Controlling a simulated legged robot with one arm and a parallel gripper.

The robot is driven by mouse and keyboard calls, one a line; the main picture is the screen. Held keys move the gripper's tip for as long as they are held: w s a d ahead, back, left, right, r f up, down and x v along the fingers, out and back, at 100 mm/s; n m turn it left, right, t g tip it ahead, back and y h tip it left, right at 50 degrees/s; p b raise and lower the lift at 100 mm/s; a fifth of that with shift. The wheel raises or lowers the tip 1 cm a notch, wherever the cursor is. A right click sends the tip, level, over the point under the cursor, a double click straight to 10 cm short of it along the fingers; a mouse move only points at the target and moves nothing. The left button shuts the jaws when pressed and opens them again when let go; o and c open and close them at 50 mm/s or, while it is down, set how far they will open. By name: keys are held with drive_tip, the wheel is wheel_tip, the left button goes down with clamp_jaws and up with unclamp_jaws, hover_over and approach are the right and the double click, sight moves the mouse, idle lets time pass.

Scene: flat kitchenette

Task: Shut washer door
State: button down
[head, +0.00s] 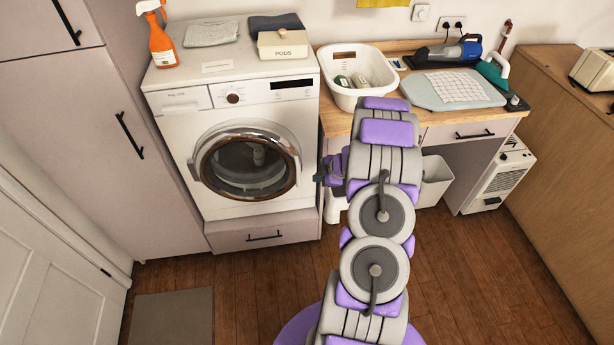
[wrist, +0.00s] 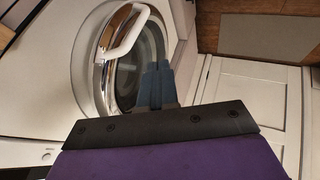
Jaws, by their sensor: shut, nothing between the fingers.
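The white washer (head: 168,130) stands at the left with its round door (head: 247,165) on the front. The door has a chrome rim, dark glass and a pale handle at its left edge. The door lies close to the washer front; I cannot tell whether a small gap is left. In the wrist view the door's chrome rim (wrist: 105,65) and white handle (wrist: 126,36) show beyond the fingers. My gripper (head: 322,178) is to the right of the door, apart from it in the head view. In the wrist view my gripper (wrist: 157,80) is shut and empty.
A drawer (head: 232,236) is under the washer. A wooden counter (head: 335,122) with a white basket (head: 337,92) is to the right. A tall cabinet (head: 60,140) stands left of the washer. The wooden floor in front is clear apart from a grey mat (head: 172,318).

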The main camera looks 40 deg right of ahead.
drive_tip(key=w+f+b, duration=0.2)
drive_tip(key=w+f, duration=0.5)
drive_tip(key=w, duration=0.2)
drive_tip(key=shift+w+d+f+b, duration=0.2)
drive_tip(key=shift+d+f+b, duration=0.1)
drive_tip(key=shift+f+b, duration=0.1)
drive_tip(key=shift+d+r+p, duration=0.1)
drive_tip(key=shift+p, duration=0.25)
